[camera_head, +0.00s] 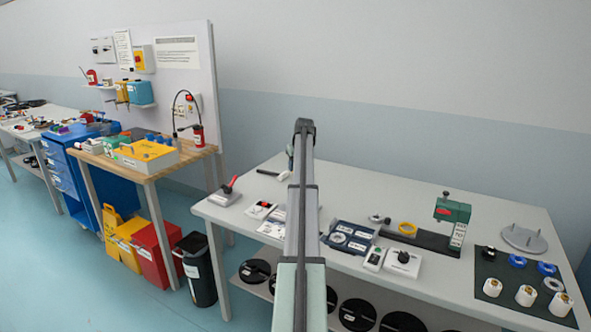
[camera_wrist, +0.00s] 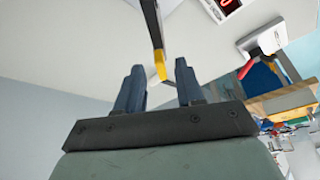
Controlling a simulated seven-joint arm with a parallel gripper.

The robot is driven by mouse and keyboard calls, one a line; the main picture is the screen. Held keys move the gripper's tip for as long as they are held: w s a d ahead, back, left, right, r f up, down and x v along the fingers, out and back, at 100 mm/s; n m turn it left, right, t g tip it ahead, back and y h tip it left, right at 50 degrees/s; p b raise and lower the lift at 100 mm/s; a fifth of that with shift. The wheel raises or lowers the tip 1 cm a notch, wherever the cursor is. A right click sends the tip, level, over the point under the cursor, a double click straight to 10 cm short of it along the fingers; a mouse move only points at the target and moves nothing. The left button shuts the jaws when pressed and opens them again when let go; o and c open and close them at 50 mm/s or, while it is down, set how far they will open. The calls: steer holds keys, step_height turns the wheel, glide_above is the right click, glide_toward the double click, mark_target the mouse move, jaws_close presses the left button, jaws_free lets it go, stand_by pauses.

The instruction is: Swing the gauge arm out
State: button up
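My gripper (camera_wrist: 159,75) is open in the wrist view, its two dark blue fingers apart. A dark, slim bar with a yellow tip (camera_wrist: 160,68), which looks like the gauge arm, comes down from the top edge. Its tip lies in line with the gap between the fingers. Whether it touches either finger cannot be told. In the head view my own arm stands across the middle, and I cannot make out the fingers or the yellow tip there. A pale rod with a dark end (camera_head: 285,176) lies left of my arm; whether it belongs to the gauge cannot be told.
The grey table (camera_head: 420,285) holds a red-handled device (camera_head: 228,191), also in the wrist view (camera_wrist: 262,42), and a box with a red display (camera_head: 260,210). A green-headed unit (camera_head: 453,211) and a dark mat (camera_head: 507,271) with white spools stand at right.

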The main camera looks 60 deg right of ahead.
steer(key=shift+x, duration=1.05)
jaws_close()
stand_by(0.8)
